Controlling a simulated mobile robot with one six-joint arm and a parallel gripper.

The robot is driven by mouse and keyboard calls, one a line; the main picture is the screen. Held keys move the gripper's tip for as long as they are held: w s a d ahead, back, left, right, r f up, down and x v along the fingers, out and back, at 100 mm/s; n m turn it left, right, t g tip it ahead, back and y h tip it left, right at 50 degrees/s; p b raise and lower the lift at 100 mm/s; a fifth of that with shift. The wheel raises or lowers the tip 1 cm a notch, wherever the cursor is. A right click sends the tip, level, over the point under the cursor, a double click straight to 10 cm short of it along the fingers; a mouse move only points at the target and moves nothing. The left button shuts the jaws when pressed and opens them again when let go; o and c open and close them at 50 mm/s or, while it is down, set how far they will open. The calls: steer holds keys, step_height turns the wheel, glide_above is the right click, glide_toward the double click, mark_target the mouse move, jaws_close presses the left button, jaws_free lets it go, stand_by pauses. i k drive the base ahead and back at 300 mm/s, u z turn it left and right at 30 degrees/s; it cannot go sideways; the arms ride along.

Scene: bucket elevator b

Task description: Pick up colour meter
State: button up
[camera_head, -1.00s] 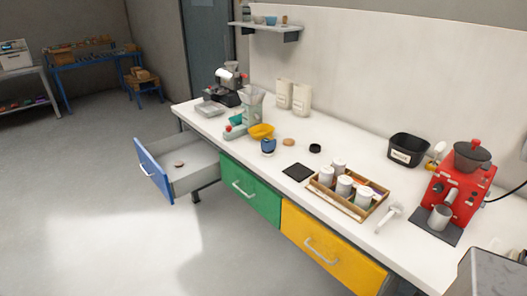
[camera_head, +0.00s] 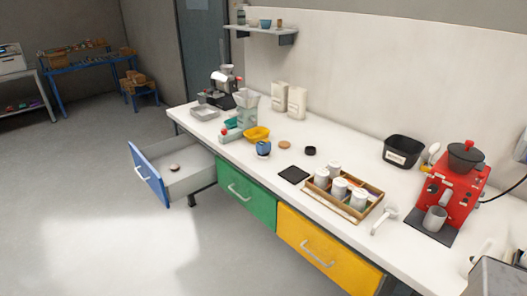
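I cannot tell for sure which thing is the colour meter. A small blue and white device (camera_head: 263,148) stands upright near the front edge of the white bench, above the green drawer, and may be it. A white handled tool (camera_head: 384,219) lies farther right, beside the wooden tray. A small round brown item (camera_head: 174,167) lies in the open blue drawer (camera_head: 150,174). My gripper is not in view.
The white bench (camera_head: 340,232) also carries a yellow bowl (camera_head: 257,134), a black pad (camera_head: 294,175), a wooden tray (camera_head: 328,207) of white jars, a black bin (camera_head: 403,151) and a red machine (camera_head: 455,195). The blue drawer juts out. The floor (camera_head: 110,230) in front is clear.

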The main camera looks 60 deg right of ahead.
mark_target(262, 149)
steer(key=z, duration=0.05)
steer(key=i, duration=0.9)
steer(key=u, duration=0.05)
